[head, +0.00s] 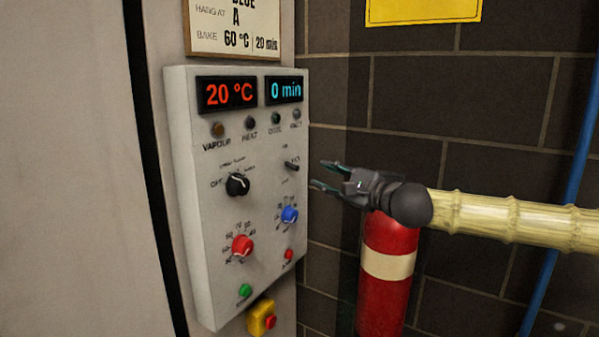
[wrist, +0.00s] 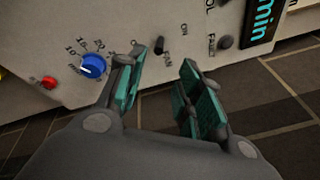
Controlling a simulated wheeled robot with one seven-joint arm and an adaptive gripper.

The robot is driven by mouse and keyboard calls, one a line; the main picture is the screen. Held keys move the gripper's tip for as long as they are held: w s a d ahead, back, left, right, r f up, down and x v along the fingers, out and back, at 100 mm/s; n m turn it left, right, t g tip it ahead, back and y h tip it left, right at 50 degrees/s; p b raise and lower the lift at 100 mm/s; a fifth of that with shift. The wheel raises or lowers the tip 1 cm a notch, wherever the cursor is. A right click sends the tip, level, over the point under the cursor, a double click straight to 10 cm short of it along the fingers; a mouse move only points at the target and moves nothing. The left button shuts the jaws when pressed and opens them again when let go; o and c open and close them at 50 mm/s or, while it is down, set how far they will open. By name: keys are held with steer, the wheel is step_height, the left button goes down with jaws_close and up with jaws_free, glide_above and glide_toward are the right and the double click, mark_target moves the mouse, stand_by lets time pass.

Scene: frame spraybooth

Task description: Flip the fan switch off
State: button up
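The fan switch (head: 292,166) is a small black lever on the right side of the pale control panel (head: 210,290). It also shows in the wrist view as a dark stub (wrist: 159,45), just beyond and between my fingertips. I cannot tell for certain which way it is set. My gripper (head: 321,174) is to the right of the switch in the head view, apart from it. In the wrist view my gripper (wrist: 163,60) is open, with its teal-padded fingers spread and nothing between them.
A blue knob (head: 289,215) lies below the switch, with a red knob (head: 242,246) and black selector (head: 237,184) further left. The display (head: 284,90) reads 0 min. A red cylinder (head: 384,298) stands below my wrist, before the dark brick wall (head: 420,70).

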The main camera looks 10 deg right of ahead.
mark_target(299, 168)
steer(key=shift+p+x, duration=0.95)
steer(key=shift+x, duration=4.45)
